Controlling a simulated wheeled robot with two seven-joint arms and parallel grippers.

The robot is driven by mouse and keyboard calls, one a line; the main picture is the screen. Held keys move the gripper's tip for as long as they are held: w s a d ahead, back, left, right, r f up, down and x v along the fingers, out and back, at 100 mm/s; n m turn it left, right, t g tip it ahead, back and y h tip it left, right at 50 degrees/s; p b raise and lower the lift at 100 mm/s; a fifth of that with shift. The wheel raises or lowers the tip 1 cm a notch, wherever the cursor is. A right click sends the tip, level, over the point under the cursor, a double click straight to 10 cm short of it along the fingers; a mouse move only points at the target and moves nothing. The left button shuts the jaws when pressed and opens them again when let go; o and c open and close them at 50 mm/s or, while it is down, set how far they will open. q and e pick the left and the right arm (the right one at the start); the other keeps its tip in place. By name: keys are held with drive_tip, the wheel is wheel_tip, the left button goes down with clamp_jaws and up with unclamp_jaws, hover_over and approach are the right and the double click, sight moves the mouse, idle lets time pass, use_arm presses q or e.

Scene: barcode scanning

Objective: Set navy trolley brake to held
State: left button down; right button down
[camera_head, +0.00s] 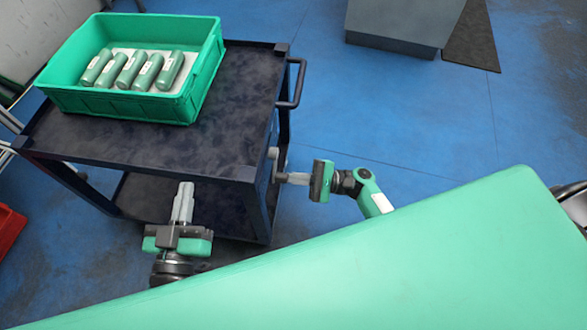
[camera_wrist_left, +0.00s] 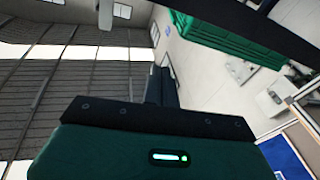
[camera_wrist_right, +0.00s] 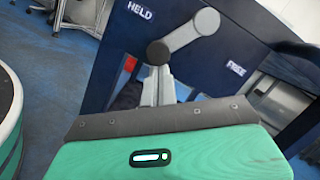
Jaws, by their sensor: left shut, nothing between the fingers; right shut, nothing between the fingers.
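The navy trolley (camera_head: 170,150) stands at the left of the head view, with its side panel (camera_wrist_right: 215,60) close in the right wrist view. The panel carries a HELD label (camera_wrist_right: 140,10) at upper left and a FREE label (camera_wrist_right: 236,68) at right. A grey brake lever (camera_wrist_right: 183,36) slants between a dark round end at lower left and a pale round end at upper right. My right gripper (camera_head: 281,178) is shut and empty, its fingertips by the dark end; contact is unclear. My left gripper (camera_head: 184,188) is shut and empty at the trolley's near edge.
A green crate (camera_head: 120,107) with several green cylinders (camera_head: 130,70) sits on the trolley top. A trolley handle (camera_head: 297,85) sticks out at right. A grey block (camera_head: 400,25) stands at the back.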

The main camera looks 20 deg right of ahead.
use_arm(q)
drive_tip(key=s+d+f+g, duration=0.1)
drive_tip(key=f+g, duration=0.1)
drive_tip(key=f, duration=0.1)
drive_tip(key=s+d+f+g+p, duration=0.1)
drive_tip(key=s+f+g, duration=0.1)
drive_tip(key=f, duration=0.2)
drive_tip(key=shift+s+f+g, duration=0.25)
drive_tip(key=shift+s+g, duration=0.05)
use_arm(e)
drive_tip(key=shift+s+a+r+m+t, duration=0.1)
drive_tip(key=shift+s+a+m+t, duration=0.25)
drive_tip(key=shift+m, duration=0.55)
drive_tip(key=shift+s+d, duration=0.1)
